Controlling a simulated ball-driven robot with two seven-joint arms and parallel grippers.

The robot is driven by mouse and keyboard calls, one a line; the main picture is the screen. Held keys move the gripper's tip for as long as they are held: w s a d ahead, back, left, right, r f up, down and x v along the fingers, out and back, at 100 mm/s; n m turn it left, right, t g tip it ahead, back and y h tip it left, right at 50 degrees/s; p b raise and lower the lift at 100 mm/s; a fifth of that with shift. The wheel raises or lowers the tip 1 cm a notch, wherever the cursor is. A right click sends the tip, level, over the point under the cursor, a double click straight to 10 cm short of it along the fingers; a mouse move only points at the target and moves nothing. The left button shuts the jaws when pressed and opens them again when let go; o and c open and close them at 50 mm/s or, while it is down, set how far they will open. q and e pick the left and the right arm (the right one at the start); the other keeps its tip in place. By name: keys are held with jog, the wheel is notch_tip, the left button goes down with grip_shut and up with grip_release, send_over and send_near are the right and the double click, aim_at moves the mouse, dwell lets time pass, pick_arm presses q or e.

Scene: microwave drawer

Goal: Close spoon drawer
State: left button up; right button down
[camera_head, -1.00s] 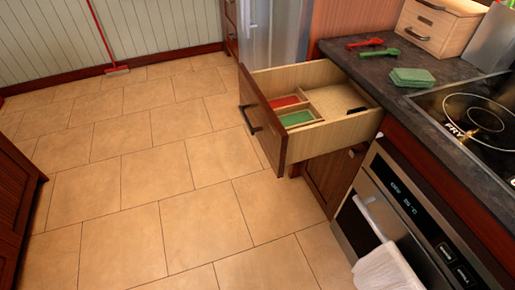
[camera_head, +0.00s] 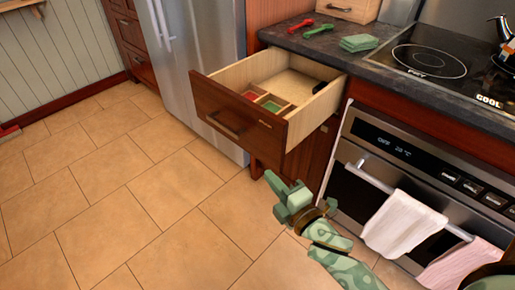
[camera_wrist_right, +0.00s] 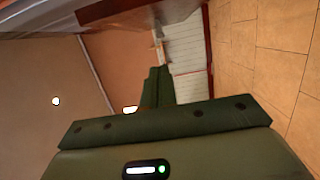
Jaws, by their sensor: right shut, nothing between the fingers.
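The wooden drawer (camera_head: 239,120) is pulled out from under the counter in the head view. Its brown front with a dark handle faces the lower left. Inside are a red compartment (camera_head: 250,96), a green compartment (camera_head: 271,106) and a larger bare wooden section with a dark item at its back. My right gripper (camera_head: 286,196) is shut and empty, below and to the right of the drawer front in the picture, apart from it. Its fingers also show in the wrist view (camera_wrist_right: 158,88). My left gripper is not in view.
A red spoon (camera_head: 301,26) and a green spoon (camera_head: 322,28) lie on the dark counter beside a green cloth stack (camera_head: 360,43). The oven (camera_head: 380,155) with hanging towels (camera_head: 403,225) stands right of the drawer.

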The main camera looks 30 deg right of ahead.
aim_at(261, 147)
jog(key=w+d+b, duration=0.1)
jog(key=w, duration=0.2)
jog(key=w+b, duration=0.2)
jog(key=w, duration=0.2)
jog(key=w+d+b, duration=0.1)
jog(key=w, duration=0.3)
jog(key=shift+w+d+f, duration=0.1)
jog(key=shift+w+d, duration=0.05)
jog(key=shift+d, duration=0.15)
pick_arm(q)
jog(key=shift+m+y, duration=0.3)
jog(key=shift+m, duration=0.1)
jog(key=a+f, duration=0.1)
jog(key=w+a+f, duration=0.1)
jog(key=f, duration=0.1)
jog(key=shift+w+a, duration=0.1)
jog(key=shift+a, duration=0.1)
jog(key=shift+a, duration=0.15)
